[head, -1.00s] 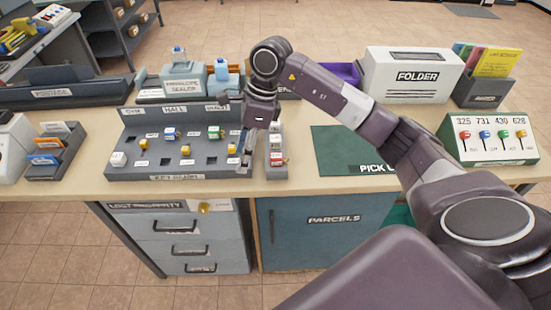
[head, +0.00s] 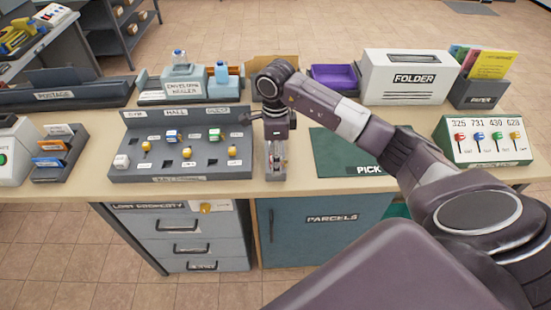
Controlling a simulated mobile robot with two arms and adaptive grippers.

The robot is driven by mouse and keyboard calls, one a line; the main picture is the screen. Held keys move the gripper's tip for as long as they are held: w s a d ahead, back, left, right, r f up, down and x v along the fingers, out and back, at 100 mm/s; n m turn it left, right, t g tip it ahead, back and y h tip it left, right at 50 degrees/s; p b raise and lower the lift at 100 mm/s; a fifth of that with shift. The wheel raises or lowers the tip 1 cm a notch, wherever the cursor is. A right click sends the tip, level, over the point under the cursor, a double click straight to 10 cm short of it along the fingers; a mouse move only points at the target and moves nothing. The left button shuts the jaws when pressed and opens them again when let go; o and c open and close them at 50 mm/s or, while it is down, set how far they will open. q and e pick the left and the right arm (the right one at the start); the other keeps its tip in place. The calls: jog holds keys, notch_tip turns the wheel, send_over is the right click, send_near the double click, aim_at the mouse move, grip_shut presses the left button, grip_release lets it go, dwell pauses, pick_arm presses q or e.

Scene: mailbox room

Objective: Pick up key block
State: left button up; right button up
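The grey key board (head: 128,177) stands on the counter with several small key blocks in its slots. I see a white block (head: 121,161), a blue and white block (head: 171,136), a green and white block (head: 214,135) and yellow blocks, one at the right (head: 232,152) and one near the middle (head: 187,153). My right gripper (head: 276,166) points down over the narrow rack of small tags just right of the board. The gripper hides most of this rack, and contact is unclear. My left gripper is out of view.
A green mat (head: 335,152) lies to the right, partly under my arm. The sign with four-colour keys (head: 487,140) stands at the far right. A white folder box (head: 410,75), purple tray (head: 335,76) and envelope sealer (head: 185,85) line the back. The counter's front edge is clear.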

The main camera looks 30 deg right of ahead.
jog(key=c, duration=1.1)
